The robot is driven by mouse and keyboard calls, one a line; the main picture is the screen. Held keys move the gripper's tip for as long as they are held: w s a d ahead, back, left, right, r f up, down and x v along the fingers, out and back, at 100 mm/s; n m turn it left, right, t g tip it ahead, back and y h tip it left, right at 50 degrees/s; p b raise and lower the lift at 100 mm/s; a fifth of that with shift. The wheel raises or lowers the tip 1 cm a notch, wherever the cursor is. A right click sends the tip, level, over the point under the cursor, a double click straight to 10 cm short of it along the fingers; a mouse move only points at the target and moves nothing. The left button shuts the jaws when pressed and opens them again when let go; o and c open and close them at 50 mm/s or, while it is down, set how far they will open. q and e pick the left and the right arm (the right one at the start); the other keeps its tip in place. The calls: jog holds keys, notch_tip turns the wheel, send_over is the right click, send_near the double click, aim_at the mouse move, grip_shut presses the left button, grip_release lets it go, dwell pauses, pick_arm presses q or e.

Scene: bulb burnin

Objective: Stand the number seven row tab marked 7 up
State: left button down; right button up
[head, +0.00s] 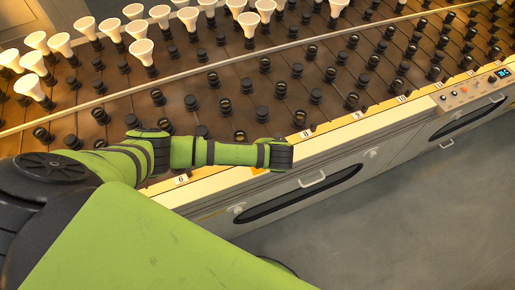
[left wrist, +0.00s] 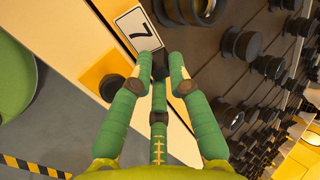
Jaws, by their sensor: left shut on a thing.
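The row tab marked 7 (left wrist: 139,30) is a white plate with a black numeral, at the top of the left wrist view, on the cream front ledge (left wrist: 75,45). My left gripper (left wrist: 160,66) has its green fingers closed around a small dark piece at the tab's lower end. I cannot tell whether the tab is flat or tilted up. In the head view my left gripper (head: 281,155) is over the ledge between tab 6 (head: 181,180) and tab 8 (head: 305,133), and it hides tab 7. My right gripper is not in view.
A yellow plate with a black round knob (left wrist: 112,88) is beside the fingers. Dark sockets (left wrist: 240,43) fill the rack behind the ledge. White bulbs (head: 141,48) stand at the back left. Drawer handles (head: 312,180) are on the front, with clear floor (head: 400,220) before it.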

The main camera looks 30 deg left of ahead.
pick_arm(q)
jog(key=c, duration=1.2)
grip_release()
jog(key=shift+r, duration=0.1)
jog(key=v, duration=1.2)
jog(key=shift+o, duration=0.2)
jog(key=shift+a, duration=0.15)
